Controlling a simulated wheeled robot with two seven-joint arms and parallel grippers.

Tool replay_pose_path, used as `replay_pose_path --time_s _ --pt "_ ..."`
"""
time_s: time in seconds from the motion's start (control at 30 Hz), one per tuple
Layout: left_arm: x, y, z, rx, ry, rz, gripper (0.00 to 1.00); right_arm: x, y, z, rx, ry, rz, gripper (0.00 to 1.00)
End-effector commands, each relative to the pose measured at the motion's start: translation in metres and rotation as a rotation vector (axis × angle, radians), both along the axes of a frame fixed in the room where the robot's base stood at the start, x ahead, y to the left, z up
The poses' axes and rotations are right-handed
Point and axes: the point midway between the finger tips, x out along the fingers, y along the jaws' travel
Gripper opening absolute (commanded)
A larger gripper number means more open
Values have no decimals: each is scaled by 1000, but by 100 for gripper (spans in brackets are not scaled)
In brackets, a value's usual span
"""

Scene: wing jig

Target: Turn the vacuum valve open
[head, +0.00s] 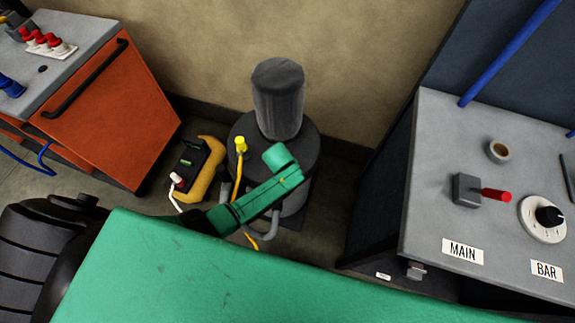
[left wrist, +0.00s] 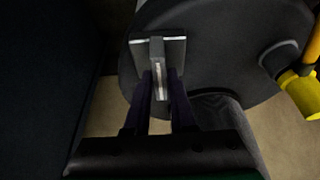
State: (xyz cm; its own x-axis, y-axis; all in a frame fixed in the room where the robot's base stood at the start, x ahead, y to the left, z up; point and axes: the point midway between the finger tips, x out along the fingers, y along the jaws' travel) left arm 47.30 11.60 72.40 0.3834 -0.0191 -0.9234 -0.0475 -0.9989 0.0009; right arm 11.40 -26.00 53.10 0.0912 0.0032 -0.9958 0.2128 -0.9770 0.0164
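The vacuum pump is a dark round tank (head: 241,132) with a grey ribbed cylinder (head: 278,98) on top. In the left wrist view its dark round top (left wrist: 225,50) carries a square metal plate with a small grey lever (left wrist: 157,66), which looks like the valve handle. My left gripper (left wrist: 161,78) has one dark finger on each side of this lever, and the lever fills the narrow gap between them. In the head view my green left arm covers the lever and the fingers. My right gripper is not in view.
A yellow fitting (head: 241,145) with a yellow hose stands on the pump, also in the left wrist view (left wrist: 301,92). A yellow-and-black meter (head: 205,172) is left of the pump. An orange cabinet (head: 105,125) is at left, a grey console (head: 440,130) with a red-handled switch (head: 497,195) at right.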

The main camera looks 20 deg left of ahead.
Motion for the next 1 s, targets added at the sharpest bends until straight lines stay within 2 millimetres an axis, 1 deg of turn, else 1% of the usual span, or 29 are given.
replay_pose_path --time_s 0.03,0.07,0.33,0.47,0.57,0.67,0.73,0.9,1.0 --pt "1 0 1 0 -2 0 45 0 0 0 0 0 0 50" --pt "1 0 1 0 -1 0 49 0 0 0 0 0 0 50" --pt "0 0 0 0 1 -1 49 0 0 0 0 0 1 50" --pt "-3 0 7 0 1 -1 49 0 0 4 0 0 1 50" --pt "-9 0 22 -1 0 -2 49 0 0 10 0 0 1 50" --pt "-18 0 44 -2 0 -2 49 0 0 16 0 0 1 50" --pt "-25 1 62 -2 0 -1 49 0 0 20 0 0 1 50" --pt "-43 2 103 -2 -1 -1 49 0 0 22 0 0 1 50" --pt "-51 2 122 -1 -1 -1 49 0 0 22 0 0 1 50"
